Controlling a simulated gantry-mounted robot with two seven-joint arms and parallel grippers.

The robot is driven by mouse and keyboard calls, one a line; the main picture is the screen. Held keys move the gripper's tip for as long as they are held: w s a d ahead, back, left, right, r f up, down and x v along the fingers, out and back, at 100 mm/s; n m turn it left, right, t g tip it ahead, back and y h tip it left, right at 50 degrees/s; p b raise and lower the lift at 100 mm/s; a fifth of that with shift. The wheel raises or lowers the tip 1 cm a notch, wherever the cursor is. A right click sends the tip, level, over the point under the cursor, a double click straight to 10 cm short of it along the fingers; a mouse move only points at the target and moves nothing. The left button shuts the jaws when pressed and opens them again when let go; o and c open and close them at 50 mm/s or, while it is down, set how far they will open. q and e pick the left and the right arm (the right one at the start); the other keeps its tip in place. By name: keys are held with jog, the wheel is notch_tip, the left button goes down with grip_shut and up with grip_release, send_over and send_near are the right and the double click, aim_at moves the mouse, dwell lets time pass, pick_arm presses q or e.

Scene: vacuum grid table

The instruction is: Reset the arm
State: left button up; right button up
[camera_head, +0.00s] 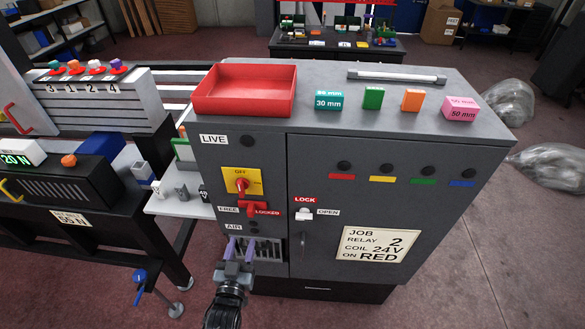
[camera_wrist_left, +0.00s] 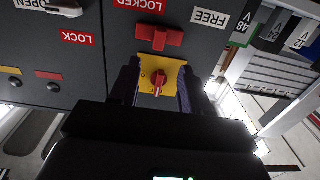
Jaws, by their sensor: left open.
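My left gripper (camera_head: 240,248) is open and empty in front of the cabinet's lower left, by the AIR vent. Its purple fingers point up at the panel. In the left wrist view, which is upside down, the gripper (camera_wrist_left: 157,66) frames a yellow plate (camera_wrist_left: 165,77) with a red rotary knob (camera_wrist_left: 158,84). In the head view this knob (camera_head: 241,185) sits below the word OFF. Below it is a red lever (camera_head: 250,208) between FREE and LOCKED; it also shows in the left wrist view (camera_wrist_left: 160,38). My right gripper is not in view.
The grey cabinet (camera_head: 400,225) carries a red tray (camera_head: 245,92), coloured blocks and a bar on top. A white LOCK/OPEN handle (camera_head: 304,214) is right of the lever. A side shelf (camera_head: 170,205) and blue-handled valve (camera_head: 139,277) stand left.

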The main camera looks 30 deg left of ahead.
pick_arm(q)
jog(key=s+d+f+m+g+h, duration=0.2)
jog(key=s+d+m+g+h, duration=0.3)
jog(key=d+h, duration=0.4)
jog(key=s+d+f+m+g, duration=0.1)
jog(key=s+d+g, duration=0.1)
jog(key=s+g, duration=0.3)
jog(key=s+d+f+m+g, duration=0.1)
jog(key=s+d+f+g, duration=0.15)
jog(key=s, duration=0.35)
notch_tip(320, 180, up, 30)
jog(key=p, duration=2.9)
jog(key=shift+w+a+y, duration=0.15)
jog(key=shift+a+y, duration=0.15)
jog(key=shift+a, duration=0.15)
